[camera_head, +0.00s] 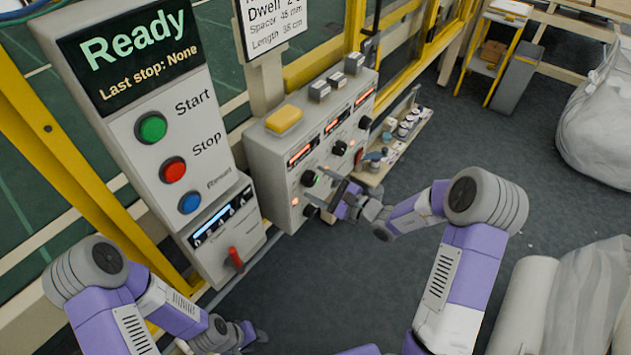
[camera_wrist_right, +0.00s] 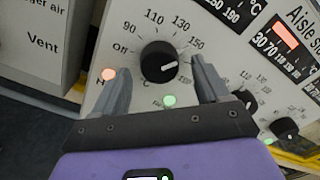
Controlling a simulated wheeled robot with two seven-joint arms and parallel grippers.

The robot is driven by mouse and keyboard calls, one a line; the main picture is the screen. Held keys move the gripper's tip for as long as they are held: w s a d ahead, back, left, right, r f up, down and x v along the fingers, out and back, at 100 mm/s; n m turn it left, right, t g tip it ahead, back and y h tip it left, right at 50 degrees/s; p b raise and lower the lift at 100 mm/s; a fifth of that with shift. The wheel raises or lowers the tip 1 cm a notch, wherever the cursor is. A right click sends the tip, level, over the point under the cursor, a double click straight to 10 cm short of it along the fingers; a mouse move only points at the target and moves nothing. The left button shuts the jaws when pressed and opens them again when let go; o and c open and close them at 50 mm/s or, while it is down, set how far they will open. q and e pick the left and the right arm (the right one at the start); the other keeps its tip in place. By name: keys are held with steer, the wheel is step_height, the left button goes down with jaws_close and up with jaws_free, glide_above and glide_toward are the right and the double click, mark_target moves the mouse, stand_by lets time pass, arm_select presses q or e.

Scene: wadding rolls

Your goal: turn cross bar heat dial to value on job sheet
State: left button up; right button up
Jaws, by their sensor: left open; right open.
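In the right wrist view a black round dial (camera_wrist_right: 160,62) with a white pointer sits between the fingers of my open right gripper (camera_wrist_right: 160,85). Its scale reads Off, 90, 110, 130, 150; the pointer aims right, past the 150 mark. The dial's name is not readable. In the head view my right gripper (camera_head: 322,190) is at the left end of the grey heater panel (camera_head: 272,150), near its left dials. The job sheet (camera_head: 272,22) shows dwell, spacer and length lines; its top is cut off. My left gripper (camera_head: 252,336) is open and empty, low in the picture.
A control box (camera_head: 150,85) reads Ready, with green, red and blue buttons; below it is a unit with a red lever (camera_head: 234,258). More black dials (camera_head: 340,147) sit on the panel. A shelf (camera_head: 405,135) holds small containers. White rolls (camera_head: 590,300) lie at lower right.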

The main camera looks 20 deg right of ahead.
steer(key=v, duration=0.6)
steer(key=shift+p, duration=0.4)
steer(key=s+a+f+n+g, duration=0.7)
steer(key=s+a+f+g, duration=0.4)
steer(key=s+f+g, duration=0.3)
steer(key=s+f+n+h+p, duration=0.1)
steer(key=s+f+n+h, duration=0.5)
steer(key=s+f+n, duration=0.2)
step_height(320, 180, down, 2)
steer(key=n, duration=0.2)
steer(key=shift+s+d+f+n+h+p, duration=0.15)
steer(key=shift+s+f+n+h+p, duration=0.05)
steer(key=shift+s+n+h+p, duration=0.2)
